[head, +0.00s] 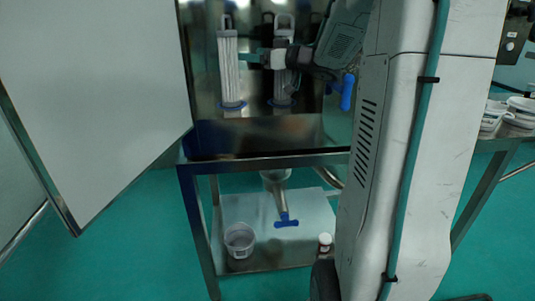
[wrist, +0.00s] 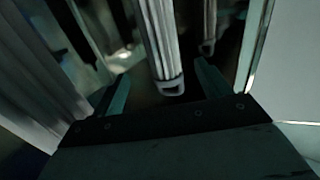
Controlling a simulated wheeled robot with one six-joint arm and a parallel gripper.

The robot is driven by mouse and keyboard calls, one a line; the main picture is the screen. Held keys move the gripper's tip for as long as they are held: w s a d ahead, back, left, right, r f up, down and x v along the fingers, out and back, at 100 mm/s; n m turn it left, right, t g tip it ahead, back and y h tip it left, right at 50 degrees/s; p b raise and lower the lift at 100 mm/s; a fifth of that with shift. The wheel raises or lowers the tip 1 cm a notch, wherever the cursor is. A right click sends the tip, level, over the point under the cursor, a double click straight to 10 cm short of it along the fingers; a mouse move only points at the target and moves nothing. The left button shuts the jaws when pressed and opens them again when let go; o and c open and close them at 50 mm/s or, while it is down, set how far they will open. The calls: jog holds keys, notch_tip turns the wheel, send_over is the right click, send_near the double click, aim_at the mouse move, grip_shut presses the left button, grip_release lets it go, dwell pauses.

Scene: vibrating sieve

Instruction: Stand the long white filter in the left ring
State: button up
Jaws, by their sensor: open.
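A long white filter (head: 229,65) with a top handle stands upright at the left in the head view, its foot at the left blue ring (head: 233,105). A second white filter (head: 281,85) stands at the right blue ring (head: 281,103), partly hidden behind my gripper. My gripper (head: 251,57) is open and empty, its fingers pointing left towards the left filter. In the wrist view, a filter (wrist: 165,45) with its handle downward appears between the open fingers (wrist: 160,78). I cannot tell the exact gap. A large ribbed filter (wrist: 40,75) fills the left side there.
The filters stand in a shiny metal housing on a steel frame (head: 270,160). A large pale panel (head: 90,90) is at the left. A clear bucket (head: 239,241) and a small bottle (head: 325,243) stand on the lower shelf. A blue-handled valve (head: 286,220) hangs below.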

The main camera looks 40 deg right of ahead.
jog(key=s+a+f+m+g+h, duration=0.1)
jog(key=s+a+f+g+h, duration=0.1)
jog(key=s+a+f+g, duration=0.3)
jog(key=s+a+f+m+g+h, duration=0.1)
jog(key=s+a+f+g, duration=0.4)
jog(key=s+a, duration=0.7)
jog(key=s+a+f+m+g+h, duration=0.1)
jog(key=s+a+f+g, duration=0.4)
jog(key=s, duration=1.2)
jog(key=a+h, duration=0.1)
jog(key=a, duration=0.2)
jog(key=shift+s+a+f+m+g+h, duration=0.2)
jog(key=shift+s+m+g+h, duration=0.1)
jog(key=shift+m+g+h, duration=0.1)
